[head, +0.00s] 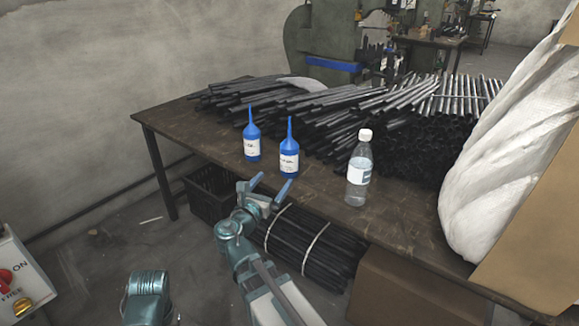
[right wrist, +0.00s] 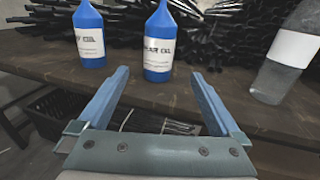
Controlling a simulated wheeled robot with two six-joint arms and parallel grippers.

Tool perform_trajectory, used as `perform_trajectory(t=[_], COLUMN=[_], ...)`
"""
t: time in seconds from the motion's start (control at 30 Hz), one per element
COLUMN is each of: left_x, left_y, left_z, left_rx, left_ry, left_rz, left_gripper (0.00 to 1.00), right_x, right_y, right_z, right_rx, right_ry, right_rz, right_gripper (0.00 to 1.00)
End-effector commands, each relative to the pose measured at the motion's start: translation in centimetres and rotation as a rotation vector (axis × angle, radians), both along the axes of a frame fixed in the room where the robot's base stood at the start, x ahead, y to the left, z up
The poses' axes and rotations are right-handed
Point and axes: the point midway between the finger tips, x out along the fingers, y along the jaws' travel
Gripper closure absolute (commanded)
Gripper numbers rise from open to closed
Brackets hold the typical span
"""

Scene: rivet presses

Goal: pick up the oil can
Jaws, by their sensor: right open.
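Two blue oil cans with thin spouts and white labels stand upright on the table. The left oil can (head: 252,142) and the right oil can (head: 289,158) are near the front edge. In the right wrist view, the right oil can (right wrist: 159,45) stands ahead between the fingers, and the left oil can (right wrist: 90,38) is at the upper left, outside them; their spouts are cut off there. My right gripper (head: 270,184) is open and empty, in front of the table edge and apart from both cans. It also shows in the right wrist view (right wrist: 160,76). My left gripper is not seen.
A clear water bottle (head: 358,182) stands right of the cans. Dark metal tubes (head: 330,112) are piled behind them. A large white sack (head: 505,150) and a cardboard box bound the right side. A black crate (head: 203,200) and strapped tubes (head: 305,240) lie under the table.

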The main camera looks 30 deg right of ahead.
Motion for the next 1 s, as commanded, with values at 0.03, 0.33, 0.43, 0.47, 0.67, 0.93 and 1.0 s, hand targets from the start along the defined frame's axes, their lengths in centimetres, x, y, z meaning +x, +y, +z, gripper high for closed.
perform_trajectory(t=[0.03, 0.33, 0.43, 0.47, 0.67, 0.93, 1.0], left_x=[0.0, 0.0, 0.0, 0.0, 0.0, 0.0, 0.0], left_y=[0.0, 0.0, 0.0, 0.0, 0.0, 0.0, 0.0], left_z=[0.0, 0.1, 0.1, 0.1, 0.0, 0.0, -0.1], left_rx=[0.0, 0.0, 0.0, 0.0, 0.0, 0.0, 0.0], left_ry=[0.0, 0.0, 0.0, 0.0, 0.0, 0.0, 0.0], left_rz=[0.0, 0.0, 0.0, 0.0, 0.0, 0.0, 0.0], left_gripper=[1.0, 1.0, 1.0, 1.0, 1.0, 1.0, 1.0], right_x=[0.1, 3.0, 4.0, 4.3, 5.2, 5.5, 5.9], right_y=[0.0, -3.6, -5.0, -5.3, -6.7, -7.1, -7.5], right_z=[0.1, 0.0, 0.0, 0.0, 0.0, 0.0, -0.1], right_rx=[-0.001, 0.002, 0.003, 0.003, 0.003, 0.003, 0.003], right_ry=[0.001, -0.001, -0.002, -0.001, -0.001, -0.001, -0.001], right_rz=[0.0, -0.003, -0.003, -0.003, -0.001, -0.001, -0.002], right_gripper=[0.0, 0.0, 0.0, 0.0, 0.0, 0.0, 0.0])
